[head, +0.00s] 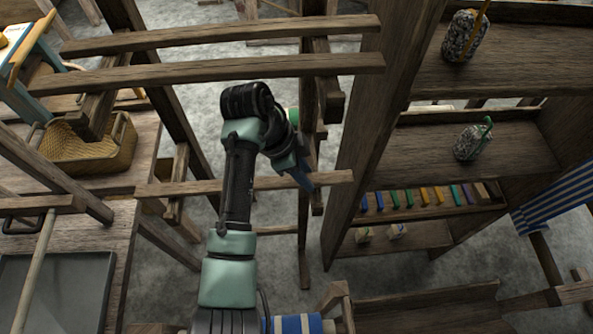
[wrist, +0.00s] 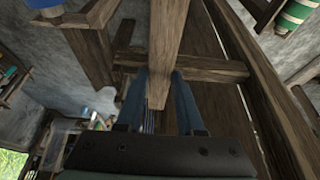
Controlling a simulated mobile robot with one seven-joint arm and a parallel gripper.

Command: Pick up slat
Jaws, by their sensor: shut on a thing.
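My gripper (head: 303,178) is right of the middle in the head view, beside the right part of a horizontal wooden bar (head: 225,186). In the wrist view, the two blue fingers of my gripper (wrist: 161,78) lie on either side of a brown wooden slat (wrist: 166,45) and are shut on it. The slat's near end sticks out between the fingers, and its other end runs out of the top of the picture. A crosswise wooden bar (wrist: 215,68) passes beyond the fingertips. In the head view I cannot clearly tell the held slat from nearby timber.
Two long beams (head: 215,72) cross above my arm. A wicker basket (head: 85,160) is on the left. A striped roll (head: 298,324) is at the bottom. Wooden posts surround my gripper closely.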

